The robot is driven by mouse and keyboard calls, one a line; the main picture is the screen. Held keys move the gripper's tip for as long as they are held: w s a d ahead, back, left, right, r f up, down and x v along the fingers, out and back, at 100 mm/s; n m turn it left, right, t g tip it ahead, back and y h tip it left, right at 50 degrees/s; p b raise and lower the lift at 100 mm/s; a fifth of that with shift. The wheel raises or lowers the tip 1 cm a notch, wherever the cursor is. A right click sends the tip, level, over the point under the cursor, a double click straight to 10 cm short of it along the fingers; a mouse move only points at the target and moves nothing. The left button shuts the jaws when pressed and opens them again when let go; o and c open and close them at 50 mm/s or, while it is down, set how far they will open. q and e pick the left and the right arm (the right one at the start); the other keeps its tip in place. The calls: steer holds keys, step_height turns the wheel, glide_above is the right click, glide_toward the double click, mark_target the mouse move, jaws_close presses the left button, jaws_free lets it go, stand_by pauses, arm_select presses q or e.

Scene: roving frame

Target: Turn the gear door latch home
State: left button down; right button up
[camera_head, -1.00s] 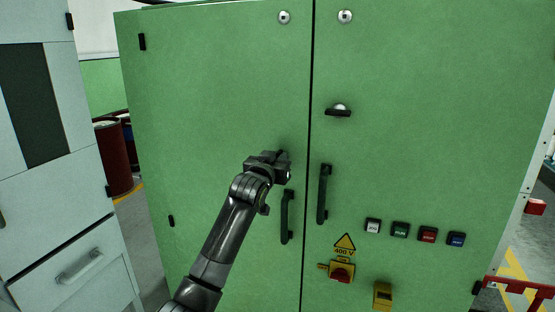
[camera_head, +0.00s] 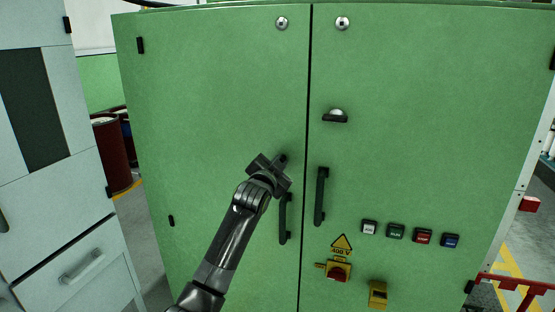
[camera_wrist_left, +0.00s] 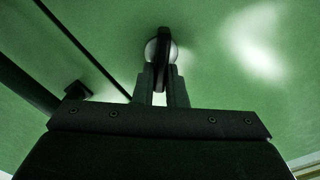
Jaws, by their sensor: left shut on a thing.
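A green cabinet has a left door (camera_head: 200,110) and a right door (camera_head: 440,110). My left gripper (camera_head: 272,166) is at the left door, just above its black handle (camera_head: 285,218). In the left wrist view the gripper (camera_wrist_left: 162,72) is shut on a latch (camera_wrist_left: 163,48), a black lever on a round pale base. The lever lies in line with the fingers there. In the head view my gripper hides most of this latch. A second latch (camera_head: 335,117) on the right door has its black lever lying level. My right gripper is out of view.
The right door has a black handle (camera_head: 321,196), several push buttons (camera_head: 396,231) and a red-and-yellow switch (camera_head: 338,272). A pale drawer cabinet (camera_head: 50,190) stands at the left. A red rail (camera_head: 515,284) is at the lower right.

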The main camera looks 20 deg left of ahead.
arm_select(q)
steer(key=m+p, duration=0.1)
steer(key=m, duration=0.2)
steer(key=m+p, duration=0.1)
steer(key=m, duration=0.2)
steer(key=f+m+p, duration=0.1)
steer(key=m+p, duration=0.1)
steer(key=m, duration=0.2)
steer(key=shift+d+f, duration=0.1)
steer(key=shift+d, duration=0.2)
steer(key=shift+m, duration=0.3)
steer(key=c, duration=1.5)
jaws_free()
steer(key=s+b, duration=0.1)
steer(key=s, duration=0.4)
steer(key=s+b, duration=0.1)
steer(key=s, duration=0.5)
steer(key=s+b, duration=0.2)
steer(key=s, duration=0.4)
steer(key=shift+s+a, duration=0.2)
steer(key=shift+a, duration=0.1)
steer(key=shift+f, duration=0.1)
